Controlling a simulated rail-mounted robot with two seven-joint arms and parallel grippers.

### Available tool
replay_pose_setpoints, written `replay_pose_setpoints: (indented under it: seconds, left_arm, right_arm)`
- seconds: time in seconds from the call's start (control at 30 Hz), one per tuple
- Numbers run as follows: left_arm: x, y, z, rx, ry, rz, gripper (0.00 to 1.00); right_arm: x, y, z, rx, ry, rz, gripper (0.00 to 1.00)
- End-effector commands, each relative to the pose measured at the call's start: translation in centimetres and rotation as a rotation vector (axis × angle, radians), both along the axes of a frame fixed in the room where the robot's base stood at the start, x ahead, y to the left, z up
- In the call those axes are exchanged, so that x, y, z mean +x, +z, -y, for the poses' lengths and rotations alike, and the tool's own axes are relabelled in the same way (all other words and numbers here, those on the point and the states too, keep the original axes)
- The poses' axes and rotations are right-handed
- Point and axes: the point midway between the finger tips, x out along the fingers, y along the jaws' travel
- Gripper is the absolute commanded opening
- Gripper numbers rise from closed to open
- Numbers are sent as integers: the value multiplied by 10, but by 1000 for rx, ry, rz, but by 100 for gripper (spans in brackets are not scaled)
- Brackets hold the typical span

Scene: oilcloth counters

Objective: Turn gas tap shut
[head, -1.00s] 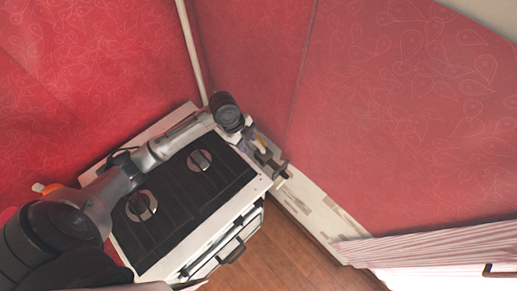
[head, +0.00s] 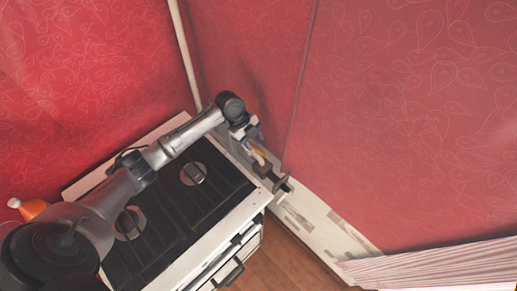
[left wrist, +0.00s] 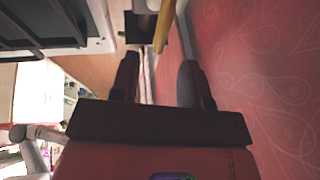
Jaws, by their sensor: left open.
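The gas tap shows as a yellow lever (head: 259,152) on a dark fitting (head: 266,169), in the gap between the cooker's right side and the red wall. In the left wrist view the yellow lever (left wrist: 163,25) is at the top, past the fingertips, beside a dark block (left wrist: 132,28) and a whitish pipe end. My left gripper (head: 252,134) hangs just above the lever, toward the corner. In the left wrist view its two fingers (left wrist: 157,62) are spread with nothing between them. I cannot tell whether a finger touches the lever.
The cooker (head: 248,205), with a dark top and white rim, stands close on the left under my arm. The patterned red wall (head: 400,130) is close on the right. An orange bottle (head: 32,208) stands at the left. Wooden floor (head: 280,262) is clear in front.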

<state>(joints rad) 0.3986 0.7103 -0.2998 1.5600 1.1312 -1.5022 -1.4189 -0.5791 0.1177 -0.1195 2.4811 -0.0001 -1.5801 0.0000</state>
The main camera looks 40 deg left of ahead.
Motion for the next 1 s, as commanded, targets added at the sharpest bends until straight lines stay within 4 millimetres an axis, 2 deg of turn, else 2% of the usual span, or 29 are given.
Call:
replay_pose_setpoints:
  seconds: [0.1,0.3,0.5,0.8,1.0]
  left_arm:
    - [3,-18,8,-2,1,-1,42]
    - [7,-36,16,-1,1,0,42]
    - [8,-44,19,0,1,0,42]
    - [8,-45,19,0,1,1,42]
    - [8,-45,19,0,1,1,24]
  right_arm:
    - [0,-2,-1,3,-1,-1,43]
    - [0,-4,-1,4,-2,-2,43]
    - [0,-4,-1,3,-1,-2,43]
    - [-1,-5,2,-6,5,-2,43]
    - [-1,-5,2,-8,6,-3,43]
